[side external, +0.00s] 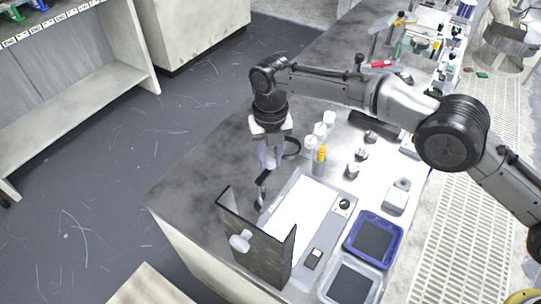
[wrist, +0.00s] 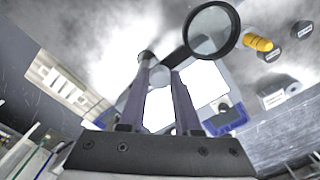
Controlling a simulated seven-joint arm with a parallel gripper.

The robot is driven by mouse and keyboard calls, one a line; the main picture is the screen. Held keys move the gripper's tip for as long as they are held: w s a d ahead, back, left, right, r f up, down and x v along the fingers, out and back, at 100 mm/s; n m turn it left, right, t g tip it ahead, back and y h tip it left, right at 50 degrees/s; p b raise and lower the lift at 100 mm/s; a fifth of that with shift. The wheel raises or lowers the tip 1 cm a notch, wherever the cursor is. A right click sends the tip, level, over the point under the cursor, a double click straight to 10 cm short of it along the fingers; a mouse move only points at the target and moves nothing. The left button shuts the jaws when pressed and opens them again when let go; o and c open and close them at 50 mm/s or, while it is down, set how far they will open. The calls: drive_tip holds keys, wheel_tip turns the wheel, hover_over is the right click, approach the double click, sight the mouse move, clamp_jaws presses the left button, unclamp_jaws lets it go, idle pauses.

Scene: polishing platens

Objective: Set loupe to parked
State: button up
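The loupe (side external: 291,147) shows in the side external view as a dark ring just right of my gripper's fingers. In the wrist view, the loupe (wrist: 236,33) is a clear round lens in a black rim, above and right of the fingers. Its arm is mostly hidden. My gripper (side external: 270,166) points down above the bench, with pale purple fingers. In the wrist view, my gripper (wrist: 160,66) has its two fingers apart, with a pale panel and a grey round part showing between them. I cannot tell whether a finger touches the loupe's arm.
Below the gripper stand a short black post (side external: 262,190) and a dark upright panel (side external: 262,250) with a white knob. A white panel (side external: 298,210), a blue tray (side external: 374,238) and a grey tray (side external: 352,284) lie right. White bottles and a yellow bottle (side external: 320,160) stand behind.

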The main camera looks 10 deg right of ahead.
sight(271, 160)
drive_tip(key=o, duration=0.4)
drive_tip(key=shift+r, duration=3.85)
